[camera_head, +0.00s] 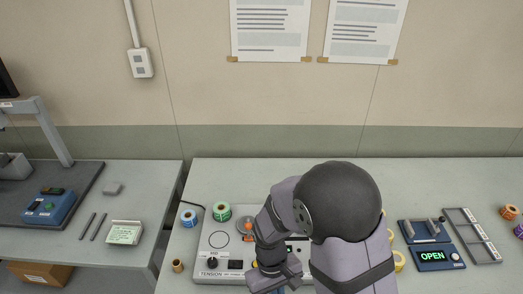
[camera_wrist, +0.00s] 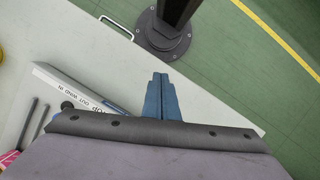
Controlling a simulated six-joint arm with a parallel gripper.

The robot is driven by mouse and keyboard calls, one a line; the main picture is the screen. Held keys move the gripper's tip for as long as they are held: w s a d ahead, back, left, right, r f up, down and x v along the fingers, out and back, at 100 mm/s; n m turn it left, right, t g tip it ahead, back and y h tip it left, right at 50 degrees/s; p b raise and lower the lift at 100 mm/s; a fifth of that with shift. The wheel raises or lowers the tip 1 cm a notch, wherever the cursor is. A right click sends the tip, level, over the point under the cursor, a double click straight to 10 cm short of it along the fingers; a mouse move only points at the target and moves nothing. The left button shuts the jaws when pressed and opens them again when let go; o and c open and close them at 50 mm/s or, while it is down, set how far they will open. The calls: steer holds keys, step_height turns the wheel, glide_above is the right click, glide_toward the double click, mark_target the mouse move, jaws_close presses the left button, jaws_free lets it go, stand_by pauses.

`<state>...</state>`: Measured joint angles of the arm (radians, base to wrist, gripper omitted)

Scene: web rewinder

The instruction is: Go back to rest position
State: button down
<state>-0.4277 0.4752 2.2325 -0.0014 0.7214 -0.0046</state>
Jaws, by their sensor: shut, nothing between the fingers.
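My gripper (camera_wrist: 160,92) shows in the wrist view as two blue fingers pressed together, with nothing between them. They point over the edge of the light table, toward the green floor. In the head view my arm hangs over the right part of the rewinder (camera_head: 207,268), a pale machine marked TENSION, and hides much of it. The gripper is mostly hidden there, low in the picture near the front edge.
Blue (camera_head: 188,218) and green (camera_head: 222,211) rolls are by the rewinder. A device reading OPEN (camera_head: 433,258) and a slotted rack (camera_head: 472,236) stand right of my arm. A second table (camera_head: 150,183) is at left, across a narrow gap. A metal handle (camera_wrist: 116,27) is at the table edge.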

steer(key=s+d+r+m+t+y, duration=0.1)
steer(key=d+r+m+t, duration=0.2)
steer(key=d+r, duration=0.6)
steer(key=shift+d+r+m, duration=0.3)
steer(key=shift+d+m, duration=0.55)
steer(key=shift+m, duration=0.15)
